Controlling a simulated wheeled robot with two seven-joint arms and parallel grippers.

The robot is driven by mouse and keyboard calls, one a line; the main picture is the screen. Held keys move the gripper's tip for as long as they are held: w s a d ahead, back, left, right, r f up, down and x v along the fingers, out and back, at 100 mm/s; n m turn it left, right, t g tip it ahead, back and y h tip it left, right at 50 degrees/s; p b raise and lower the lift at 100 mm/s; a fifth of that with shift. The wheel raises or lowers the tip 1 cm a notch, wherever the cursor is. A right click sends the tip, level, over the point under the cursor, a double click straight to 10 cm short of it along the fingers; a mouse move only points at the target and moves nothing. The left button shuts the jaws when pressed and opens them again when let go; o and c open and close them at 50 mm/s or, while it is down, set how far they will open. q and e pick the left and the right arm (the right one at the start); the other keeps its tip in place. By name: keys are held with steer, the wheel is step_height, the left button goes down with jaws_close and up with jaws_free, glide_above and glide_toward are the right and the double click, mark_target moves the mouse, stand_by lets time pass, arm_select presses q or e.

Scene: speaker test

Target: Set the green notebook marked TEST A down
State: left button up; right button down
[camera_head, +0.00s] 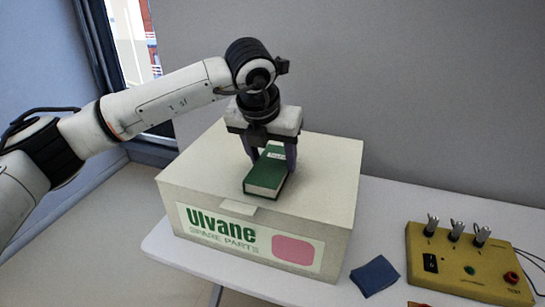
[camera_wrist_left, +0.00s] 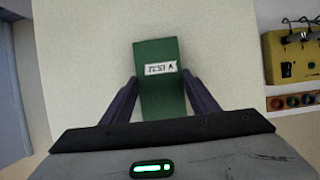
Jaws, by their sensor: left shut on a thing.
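The green notebook (camera_head: 267,174) is at the top of the cream box marked "Ulvane SPARE PARTS" (camera_head: 330,190). My left gripper (camera_head: 270,160) comes down from above and is shut on the notebook, one finger on each side. In the left wrist view the notebook (camera_wrist_left: 160,75) shows a white "TEST A" label between the fingers (camera_wrist_left: 160,90). Whether its underside touches the box lid is hard to tell. My right gripper is not in view.
The box stands on a white table (camera_head: 390,215). A yellow panel (camera_head: 460,265) with switches, knobs and wires is at the right. A dark blue item (camera_head: 375,276) lies between box and panel. The lid around the notebook is clear.

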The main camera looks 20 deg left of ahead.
arm_select(q)
steer(key=o, duration=1.1)
steer(key=shift+f, duration=0.1)
steer(key=shift+o, duration=0.2)
steer(key=v, duration=1.2)
steer(key=shift+b, duration=0.4)
steer(key=shift+s, duration=0.1)
